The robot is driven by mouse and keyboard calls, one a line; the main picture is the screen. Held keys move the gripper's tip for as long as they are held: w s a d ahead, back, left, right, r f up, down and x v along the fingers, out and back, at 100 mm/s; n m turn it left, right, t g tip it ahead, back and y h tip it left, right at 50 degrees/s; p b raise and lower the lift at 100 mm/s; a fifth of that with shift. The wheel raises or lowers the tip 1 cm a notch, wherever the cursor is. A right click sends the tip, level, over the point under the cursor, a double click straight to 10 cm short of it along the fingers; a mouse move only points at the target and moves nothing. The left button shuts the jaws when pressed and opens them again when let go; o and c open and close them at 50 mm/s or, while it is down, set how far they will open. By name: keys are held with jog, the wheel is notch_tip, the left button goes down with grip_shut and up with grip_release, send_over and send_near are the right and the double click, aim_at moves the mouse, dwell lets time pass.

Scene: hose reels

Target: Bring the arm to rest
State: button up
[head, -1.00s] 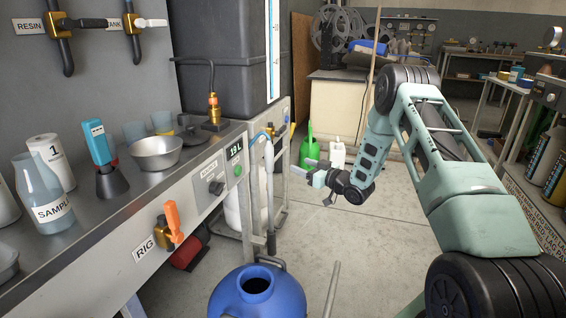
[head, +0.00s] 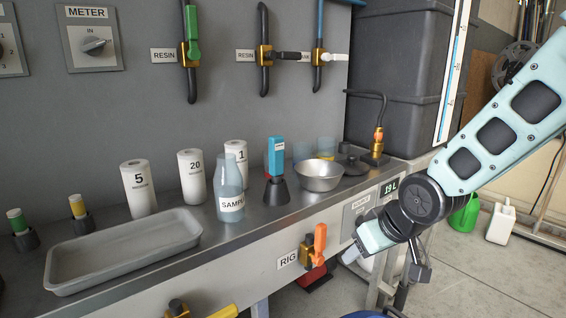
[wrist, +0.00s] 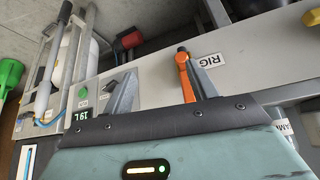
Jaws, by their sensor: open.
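My gripper (wrist: 160,82) is open, its two grey fingers apart with nothing held between them. In the head view my teal gripper (head: 373,238) hangs at the front edge of the steel bench (head: 255,219), right of the orange RIG valve handle (head: 320,242). In the wrist view the orange handle (wrist: 186,78) shows beside the right-hand finger, partly behind it. In the head view a gap shows between gripper and handle. My arm is bent, reaching down from the upper right. The fingertips are partly hidden in the head view.
The bench holds a tray (head: 130,250), a SAMPLE bottle (head: 229,190), a metal bowl (head: 319,176) and several labelled rolls. A dark tank (head: 400,80) stands behind. A green can (head: 464,214) and a white jug (head: 500,223) stand on the open floor at right.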

jog(key=s+a+r+n+g+h, duration=0.1)
jog(key=s+g, duration=0.2)
jog(key=s, duration=1)
jog(key=s+a+r+n+g+h, duration=0.1)
jog(key=s+n+g, duration=0.15)
jog(key=s, duration=1.05)
notch_tip(320, 180, up, 27)
jog(key=m+p, duration=0.1)
jog(key=p, duration=2.6)
jog(key=shift+w+a, duration=0.15)
jog(key=shift+w, duration=0.1)
